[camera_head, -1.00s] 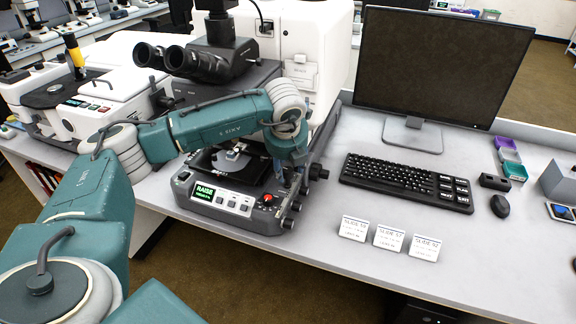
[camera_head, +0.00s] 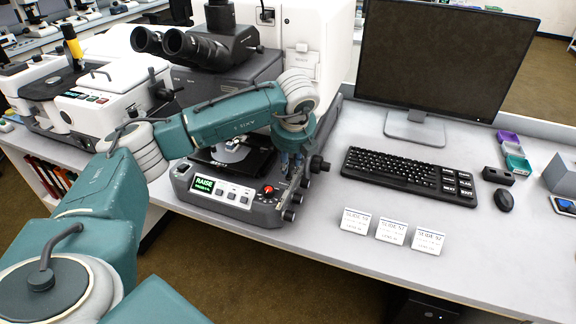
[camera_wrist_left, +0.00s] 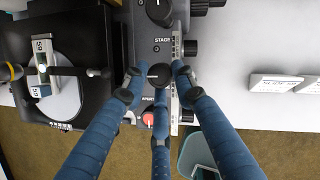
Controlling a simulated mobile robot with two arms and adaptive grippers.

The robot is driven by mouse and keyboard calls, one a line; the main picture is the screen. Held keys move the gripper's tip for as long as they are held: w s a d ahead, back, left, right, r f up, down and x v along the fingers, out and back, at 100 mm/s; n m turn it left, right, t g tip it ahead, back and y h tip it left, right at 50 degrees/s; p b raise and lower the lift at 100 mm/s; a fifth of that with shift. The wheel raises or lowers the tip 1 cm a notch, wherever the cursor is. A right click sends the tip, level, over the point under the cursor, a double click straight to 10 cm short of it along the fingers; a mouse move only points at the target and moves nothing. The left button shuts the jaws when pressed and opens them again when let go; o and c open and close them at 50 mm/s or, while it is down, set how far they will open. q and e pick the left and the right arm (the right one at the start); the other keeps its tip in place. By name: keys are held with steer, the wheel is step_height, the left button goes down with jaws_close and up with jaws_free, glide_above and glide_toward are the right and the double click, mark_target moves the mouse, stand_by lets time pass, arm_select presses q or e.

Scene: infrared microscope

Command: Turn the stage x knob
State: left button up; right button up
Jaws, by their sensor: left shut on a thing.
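The microscope's base (camera_head: 228,203) stands on the desk with a lit green RAISE display (camera_head: 203,186). In the left wrist view, a round black knob (camera_wrist_left: 155,76) sits just below the STAGE label, with a red button (camera_wrist_left: 148,119) below it. My left gripper (camera_head: 287,168) reaches down over the base's right side. In the wrist view, its three blue fingers (camera_wrist_left: 155,84) close around the black knob. The stage (camera_wrist_left: 68,75) holds a slide marked 59 (camera_wrist_left: 43,60) at left. My right gripper is not in view.
More black knobs line the base's right edge (camera_wrist_left: 190,48). Several slide cards (camera_head: 391,231) stand at the desk front. A keyboard (camera_head: 405,172), monitor (camera_head: 432,60) and mouse (camera_head: 504,200) are to the right. The desk between base and cards is clear.

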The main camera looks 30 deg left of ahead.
arm_select(q)
steer(key=shift+w+d+n+y+b, duration=0.15)
steer(key=shift+n+b, duration=0.1)
steer(key=shift+n, duration=0.3)
steer(key=shift+w+n+y+b, duration=0.1)
steer(key=shift+n+y+b, duration=0.1)
steer(key=shift+n, duration=0.35)
steer(key=shift+r+n+g, duration=0.25)
steer(key=shift+n+g, duration=0.05)
steer(key=o, duration=1)
steer(key=shift+o, duration=0.4)
steer(key=shift+f, duration=0.15)
steer(key=v, duration=1.2)
